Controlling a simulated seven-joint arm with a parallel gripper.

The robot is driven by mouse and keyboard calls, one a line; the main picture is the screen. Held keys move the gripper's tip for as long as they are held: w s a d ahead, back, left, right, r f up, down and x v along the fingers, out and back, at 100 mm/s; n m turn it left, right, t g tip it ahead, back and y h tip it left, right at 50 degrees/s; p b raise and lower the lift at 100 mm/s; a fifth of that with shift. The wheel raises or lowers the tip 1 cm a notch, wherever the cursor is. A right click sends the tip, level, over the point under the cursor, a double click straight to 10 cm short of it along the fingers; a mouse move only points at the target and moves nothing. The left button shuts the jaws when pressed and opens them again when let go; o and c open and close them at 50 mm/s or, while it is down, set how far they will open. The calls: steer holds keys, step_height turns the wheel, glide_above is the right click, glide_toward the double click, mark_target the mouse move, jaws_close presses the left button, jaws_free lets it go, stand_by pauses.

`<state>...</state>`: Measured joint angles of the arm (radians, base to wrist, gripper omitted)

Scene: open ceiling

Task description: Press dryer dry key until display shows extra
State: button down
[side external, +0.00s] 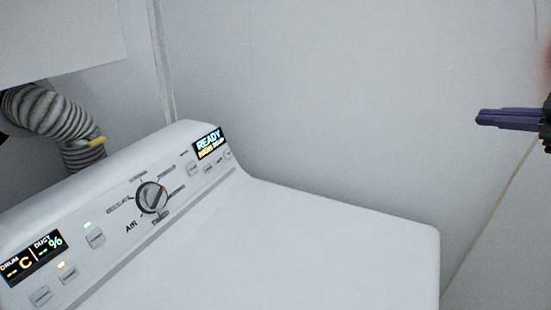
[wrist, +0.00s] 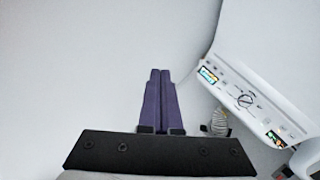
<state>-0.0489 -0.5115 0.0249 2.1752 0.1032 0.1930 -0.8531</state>
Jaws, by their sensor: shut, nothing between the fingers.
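The white dryer (side external: 340,240) stands with its sloped control panel at the left of the side view. Its right display (side external: 209,143) reads READY, with a smaller line below that I cannot read. Several small keys (side external: 207,169) lie under this display, with labels too small to read. A round dial (side external: 152,197) sits mid-panel. In the wrist view the panel display (wrist: 208,75) shows at the right. My gripper (side external: 480,117) has purple fingers, is shut and empty, and is in the air right of the panel, well apart from it. It also shows in the wrist view (wrist: 160,72).
A left display (side external: 32,256) shows drum and duct readings, with lit keys beside it. A ribbed duct hose (side external: 50,112) with a yellow piece hangs behind the panel, under a white box (side external: 60,40). White walls (side external: 340,80) stand behind. The air above the dryer top is clear.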

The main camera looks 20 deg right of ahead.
mark_target(218, 161)
steer(key=w+a+r+n+t, duration=0.3)
steer(key=w+r, duration=0.3)
steer(key=w, duration=0.4)
steer(key=w+a+n+t+y, duration=0.15)
steer(key=w+a, duration=0.25)
steer(key=w, duration=0.4)
steer(key=w+a+n+t, duration=0.1)
steer(key=w+a+n, duration=0.2)
steer(key=w+a, duration=0.35)
steer(key=w+a+f+n+y, duration=0.1)
steer(key=w+a+f, duration=0.2)
steer(key=a+f, duration=0.2)
steer(key=w+a+f+n+g, duration=0.1)
steer(key=w+a+f, duration=0.2)
steer(key=f, duration=0.9)
steer(key=w+a+f+n+g+y, duration=0.1)
steer(key=w+a+f, duration=0.2)
steer(key=a+f, duration=0.4)
step_height(218, 161, down, 2)
steer(key=shift+w+a+y, duration=0.3)
steer(key=shift+a+y, duration=0.05)
steer(key=shift+w+a+n, duration=0.1)
steer(key=shift+n, duration=0.15)
steer(key=w+a+f, duration=0.3)
steer(key=w+a, duration=0.2)
steer(key=shift+w+a, duration=0.3)
steer(key=shift+w, duration=0.05)
